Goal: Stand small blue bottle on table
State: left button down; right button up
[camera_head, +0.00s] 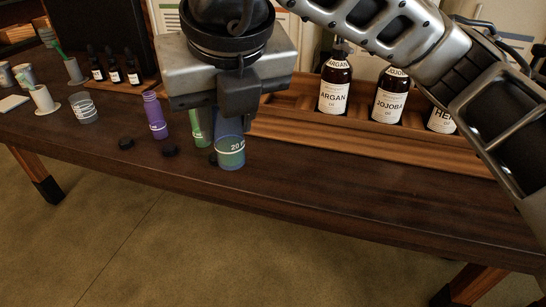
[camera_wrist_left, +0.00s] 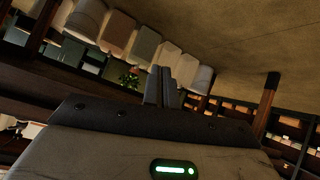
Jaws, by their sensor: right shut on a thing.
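A green bottle (camera_head: 202,128) stands just left of the blue one, and a purple bottle (camera_head: 154,116) farther left. Black caps (camera_head: 170,150) lie nearby. A clear beaker (camera_head: 85,109) is at left. A wooden rack (camera_head: 290,124) holds brown oil bottles (camera_head: 335,90). Table room is clear at front right.

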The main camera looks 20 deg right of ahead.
jog(key=w+d+f, duration=0.3)
jog(key=f, duration=0.1)
jog(key=w+d+f+b, duration=0.1)
jog(key=w+d+f, duration=0.2)
jog(key=f, duration=0.1)
jog(key=w+d+f+b, duration=0.1)
jog(key=w+d+f, duration=0.1)
jog(key=w+f, duration=0.1)
jog(key=shift+w+d+f, duration=0.1)
jog(key=shift+d+f, duration=0.3)
jog(key=shift+f, duration=0.4)
pick_arm(q)
jog(key=shift+w+d+t, duration=0.2)
jog(key=shift+d+t, duration=0.1)
jog(key=shift+d, duration=0.2)
pick_arm(e)
jog(key=shift+f, duration=0.15)
jog(key=o, duration=1)
pick_arm(q)
jog(key=shift+r+h, duration=0.15)
jog(key=shift+h, duration=0.15)
